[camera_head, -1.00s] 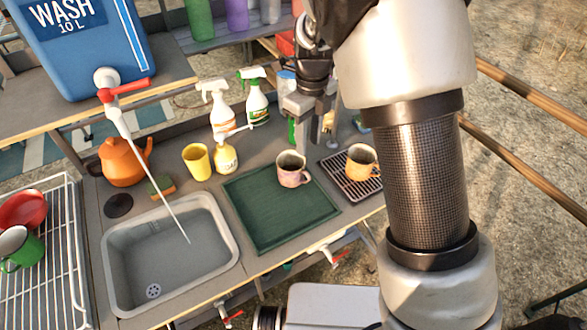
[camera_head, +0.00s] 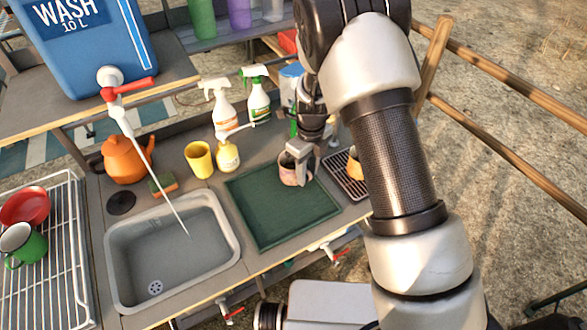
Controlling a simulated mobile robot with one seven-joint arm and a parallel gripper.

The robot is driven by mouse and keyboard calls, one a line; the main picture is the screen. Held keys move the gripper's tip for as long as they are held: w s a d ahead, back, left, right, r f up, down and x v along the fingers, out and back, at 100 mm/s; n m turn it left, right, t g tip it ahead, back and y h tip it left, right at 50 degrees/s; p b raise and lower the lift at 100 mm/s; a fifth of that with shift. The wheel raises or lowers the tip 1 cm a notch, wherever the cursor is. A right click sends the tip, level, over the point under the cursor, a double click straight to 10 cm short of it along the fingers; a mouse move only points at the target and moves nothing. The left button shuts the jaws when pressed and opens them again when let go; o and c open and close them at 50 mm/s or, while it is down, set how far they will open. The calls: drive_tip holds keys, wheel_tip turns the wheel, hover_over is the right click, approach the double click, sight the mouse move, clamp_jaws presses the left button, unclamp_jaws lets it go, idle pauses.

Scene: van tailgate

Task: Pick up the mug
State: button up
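A pinkish mug (camera_head: 289,177) stands upright at the back right corner of the green mat (camera_head: 272,222). My gripper (camera_head: 298,163) points down at this mug, with its fingers at the rim and over the upper right part. The fingers hide much of the mug's opening and right side. I cannot tell whether the fingers are closed on it. An orange-yellow mug (camera_head: 354,166) stands on the small dark rack to the right, partly hidden by my arm. A green mug (camera_head: 22,247) lies tilted on the left dish rack.
Behind stand a yellow cup (camera_head: 199,160), a soap pump bottle (camera_head: 228,156), spray bottles (camera_head: 220,108) and an orange kettle (camera_head: 124,161). Most of the mat is clear.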

clamp_jaws()
idle(0.3)
